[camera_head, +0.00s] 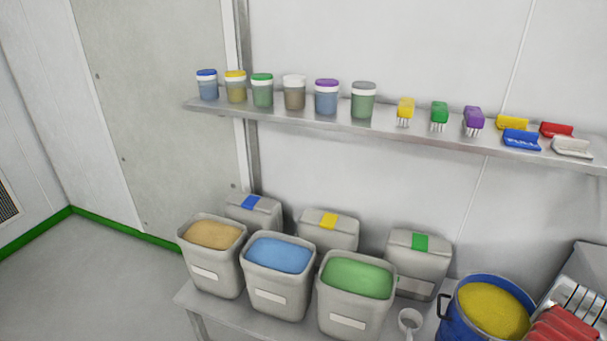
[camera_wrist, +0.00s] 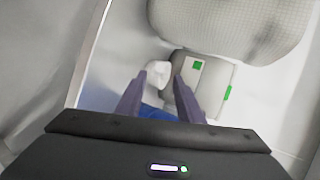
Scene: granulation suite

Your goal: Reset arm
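My gripper (camera_wrist: 159,76) shows in the wrist view with its two dark fingers apart. A small white item (camera_wrist: 157,72) appears in line with the gap between the fingertips; I see no finger clearly closed on it. A grey lidded container with a green label (camera_wrist: 205,82) lies just right of that gap. In the head view my arm and gripper do not show. A white scoop or cup (camera_head: 410,320) is on the lower bench (camera_head: 235,318) there, beside the bin of green material (camera_head: 358,278).
An upper shelf (camera_head: 335,122) carries several lidded jars, brushes and small scoops. The bench holds a tan-filled bin (camera_head: 212,234), a blue-filled bin (camera_head: 280,255), lidded containers behind, and a blue drum of yellow material (camera_head: 493,310). Clear floor (camera_head: 95,275) lies left.

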